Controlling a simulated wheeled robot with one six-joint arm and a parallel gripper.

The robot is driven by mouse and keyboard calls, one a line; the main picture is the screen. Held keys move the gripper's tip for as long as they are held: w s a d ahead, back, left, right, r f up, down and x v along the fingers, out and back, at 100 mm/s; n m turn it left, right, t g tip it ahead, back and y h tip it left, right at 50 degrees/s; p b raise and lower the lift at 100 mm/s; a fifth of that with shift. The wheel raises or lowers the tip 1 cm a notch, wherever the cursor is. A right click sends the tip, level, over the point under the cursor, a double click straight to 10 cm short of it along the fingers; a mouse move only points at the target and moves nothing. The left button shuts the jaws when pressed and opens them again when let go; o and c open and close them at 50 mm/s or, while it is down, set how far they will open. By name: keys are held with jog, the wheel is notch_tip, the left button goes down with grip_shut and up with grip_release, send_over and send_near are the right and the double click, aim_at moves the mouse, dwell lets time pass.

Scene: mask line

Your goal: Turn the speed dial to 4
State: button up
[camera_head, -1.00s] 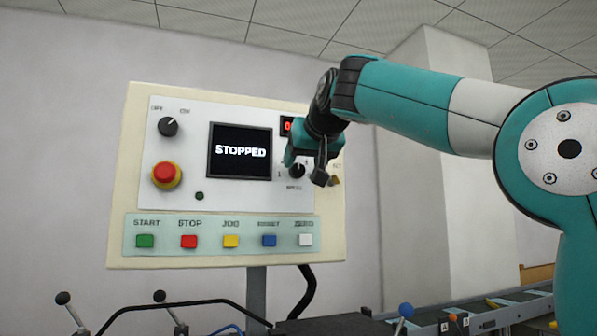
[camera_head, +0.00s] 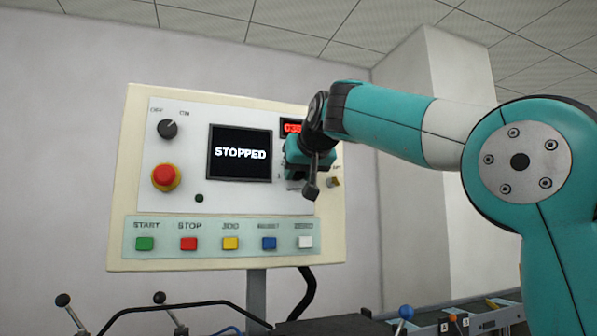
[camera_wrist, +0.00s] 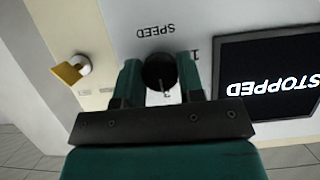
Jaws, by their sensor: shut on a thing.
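The speed dial (camera_wrist: 160,69) is a black round knob on the control panel (camera_head: 228,283). In the wrist view it sits between the two green fingers of my gripper (camera_wrist: 161,80), under the upside-down word SPEED. My gripper (camera_head: 305,178) is shut on the dial. In the head view my gripper hides the dial. The screen (camera_head: 240,153) reads STOPPED.
A yellow key-like switch (camera_head: 334,182) is close to the right of my gripper. A red display (camera_head: 292,127) is partly hidden above. A red mushroom button (camera_head: 165,177) and an off/on knob (camera_head: 167,129) are at left. Several coloured buttons, including START (camera_head: 145,243), line the bottom.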

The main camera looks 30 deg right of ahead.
jog(key=shift+d+m+t+y, duration=0.1)
jog(key=shift+m+t+y, duration=0.35)
jog(key=shift+m+y, duration=0.9)
jog(key=shift+d+m+t+y, duration=0.1)
jog(key=shift+m+t+y, duration=0.5)
jog(key=shift+m, duration=1.35)
jog(key=o, duration=0.9)
